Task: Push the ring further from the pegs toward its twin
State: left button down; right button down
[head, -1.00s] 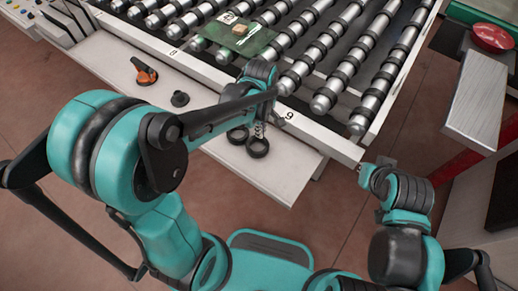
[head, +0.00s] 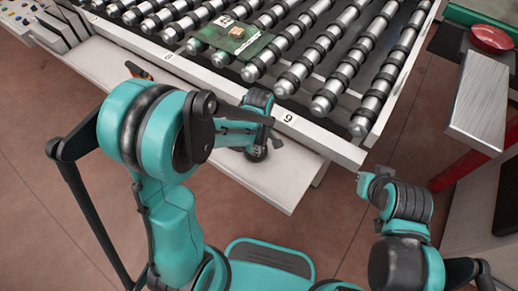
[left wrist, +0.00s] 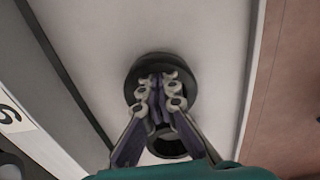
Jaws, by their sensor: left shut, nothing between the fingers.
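In the left wrist view, one black ring (left wrist: 133,85) lies on the pale ledge under my left gripper (left wrist: 160,82). The fingers are together and empty, and their tips overlap this ring; I cannot tell whether they touch it. A second black ring (left wrist: 168,148) shows lower, partly covered by the fingers. In the head view, my left gripper (head: 256,150) points down at the ledge, and the rings there are mostly hidden by it. No pegs can be made out. My right gripper (head: 364,184) hangs off the ledge to the right; its fingers are too small to judge.
The pale ledge (head: 285,190) runs along the front of the roller conveyor (head: 325,103). An orange-and-black item (head: 138,70) is on the ledge at left. A red bowl (head: 491,40) stands at right.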

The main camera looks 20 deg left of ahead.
aim_at(278, 167)
pick_arm(q)
jog(key=s+d, duration=0.1)
jog(key=d, duration=0.1)
jog(key=s+d, duration=0.1)
jog(key=d, duration=0.4)
jog(key=shift+s+d, duration=0.35)
jog(key=shift+s, duration=0.05)
pick_arm(e)
jog(key=shift+f, duration=0.15)
pick_arm(q)
jog(key=shift+r, duration=0.15)
